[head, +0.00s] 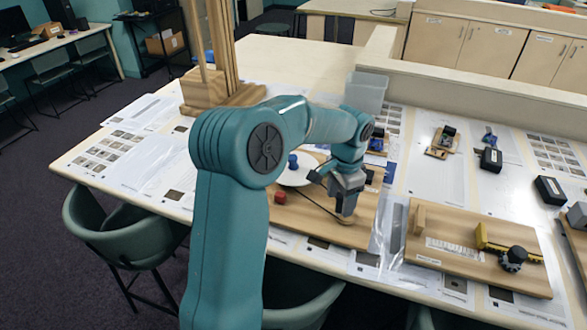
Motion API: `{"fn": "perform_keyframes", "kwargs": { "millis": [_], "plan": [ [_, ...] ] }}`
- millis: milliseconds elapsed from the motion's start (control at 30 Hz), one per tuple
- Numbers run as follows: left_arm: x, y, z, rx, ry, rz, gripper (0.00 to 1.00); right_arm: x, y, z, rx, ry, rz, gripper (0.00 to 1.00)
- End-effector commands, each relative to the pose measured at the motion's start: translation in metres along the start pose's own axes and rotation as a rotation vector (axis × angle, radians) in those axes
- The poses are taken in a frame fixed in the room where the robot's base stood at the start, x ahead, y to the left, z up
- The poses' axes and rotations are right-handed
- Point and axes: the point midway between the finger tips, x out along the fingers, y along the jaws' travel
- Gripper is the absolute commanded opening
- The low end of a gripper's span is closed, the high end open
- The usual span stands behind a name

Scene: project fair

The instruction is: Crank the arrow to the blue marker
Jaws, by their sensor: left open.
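A wooden board (300,228) lies on the table, partly behind my left arm. A white disc (296,178) sits on it, its left part hidden by the arm. A blue piece (292,160), likely the blue marker, shows at the disc, and a red block (280,197) is at its near left. A dark belt or cord runs from the disc side toward my left gripper (345,208). The gripper points down, open, over the near right part of the board. The crank is mostly hidden there, and I cannot tell whether the gripper touches it. I cannot make out the arrow. My right gripper is out of view.
A second board (470,268) with a yellow piece and black knob lies to the right. A wooden stand (215,92) with upright posts is at the back left. A clear bin (366,92) stands behind the arm. Chairs (125,235) line the near edge.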

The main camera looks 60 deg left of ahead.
Motion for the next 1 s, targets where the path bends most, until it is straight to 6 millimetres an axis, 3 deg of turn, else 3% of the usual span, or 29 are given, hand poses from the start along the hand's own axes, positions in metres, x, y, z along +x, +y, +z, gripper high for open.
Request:
{"fn": "perform_keyframes", "kwargs": {
  "millis": [33,633,1000],
  "plan": [
    [-0.009,0.0,0.0,0.0,0.001,0.0,0.64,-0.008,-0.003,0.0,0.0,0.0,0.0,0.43],
    [-0.062,0.0,0.0,0.0,0.0,0.0,0.64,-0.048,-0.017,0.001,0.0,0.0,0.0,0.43],
    [-0.066,0.0,0.0,0.0,0.0,0.0,0.64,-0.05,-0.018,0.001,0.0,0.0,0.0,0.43]
  ]
}}
